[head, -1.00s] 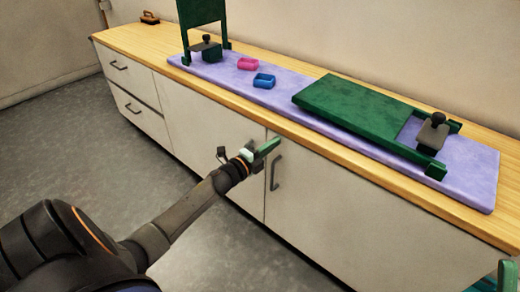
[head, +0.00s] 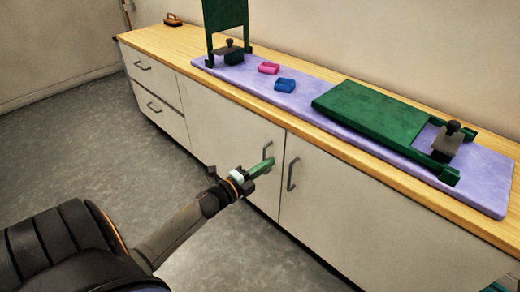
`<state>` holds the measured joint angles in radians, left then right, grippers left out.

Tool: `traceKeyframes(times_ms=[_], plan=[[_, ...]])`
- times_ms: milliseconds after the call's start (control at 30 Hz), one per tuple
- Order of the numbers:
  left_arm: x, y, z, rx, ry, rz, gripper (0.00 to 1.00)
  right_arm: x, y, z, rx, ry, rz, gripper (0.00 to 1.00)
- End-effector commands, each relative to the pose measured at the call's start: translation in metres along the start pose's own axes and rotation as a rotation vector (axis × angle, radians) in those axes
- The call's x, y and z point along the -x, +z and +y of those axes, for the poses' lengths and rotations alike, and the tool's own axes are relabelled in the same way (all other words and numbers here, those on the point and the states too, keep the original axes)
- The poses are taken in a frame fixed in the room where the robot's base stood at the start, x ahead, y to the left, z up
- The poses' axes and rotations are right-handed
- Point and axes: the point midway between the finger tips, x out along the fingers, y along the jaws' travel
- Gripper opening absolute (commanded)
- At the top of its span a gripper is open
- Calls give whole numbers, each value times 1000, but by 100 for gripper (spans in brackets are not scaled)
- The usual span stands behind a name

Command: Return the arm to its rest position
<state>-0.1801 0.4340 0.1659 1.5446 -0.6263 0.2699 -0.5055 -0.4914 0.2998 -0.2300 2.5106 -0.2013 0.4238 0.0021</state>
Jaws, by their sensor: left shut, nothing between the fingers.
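My left arm comes in from the lower left. Its gripper (head: 262,166) is shut and empty, with green fingers, in front of the cabinet doors and below the counter's front edge. In the picture it overlaps a door handle (head: 268,150); I cannot tell whether it touches. My right gripper is not in view.
A wooden counter (head: 150,39) bears a purple mat (head: 480,197). On the mat are a flat green board frame (head: 370,112), an upright green one (head: 226,15), a pink block (head: 268,68) and a blue block (head: 285,85). A brush (head: 173,19) lies at the far left. Grey floor is clear.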

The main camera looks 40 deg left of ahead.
Motion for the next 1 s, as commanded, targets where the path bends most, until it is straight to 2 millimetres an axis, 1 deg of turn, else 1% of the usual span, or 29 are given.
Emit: traceKeyframes(times_ms=[33, 200, 467, 567, 667, 767, 800, 867, 900, 967, 1000], plan=[[8, -1, 0, 2, 3, -1, 0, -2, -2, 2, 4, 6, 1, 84], [21, -1, 0, 2, 0, 1, 0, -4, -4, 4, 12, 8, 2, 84], [24, -1, 0, 1, -1, 0, 0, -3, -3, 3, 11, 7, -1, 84], [24, -7, -3, 14, -9, 12, 0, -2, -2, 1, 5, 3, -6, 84], [24, -33, -17, 75, -44, 62, 0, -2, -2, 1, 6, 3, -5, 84], [28, -84, -48, 204, -109, 164, 0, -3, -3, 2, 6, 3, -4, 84], [32, -108, -64, 272, -139, 217, 0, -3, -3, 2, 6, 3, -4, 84], [42, -144, -91, 387, -184, 300, 0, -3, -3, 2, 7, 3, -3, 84], [51, -167, -110, 466, -212, 357, 0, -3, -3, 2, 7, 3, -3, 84], [66, -196, -138, 582, -249, 438, 0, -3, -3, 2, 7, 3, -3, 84], [76, -213, -156, 654, -269, 488, 0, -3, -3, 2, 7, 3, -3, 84]])
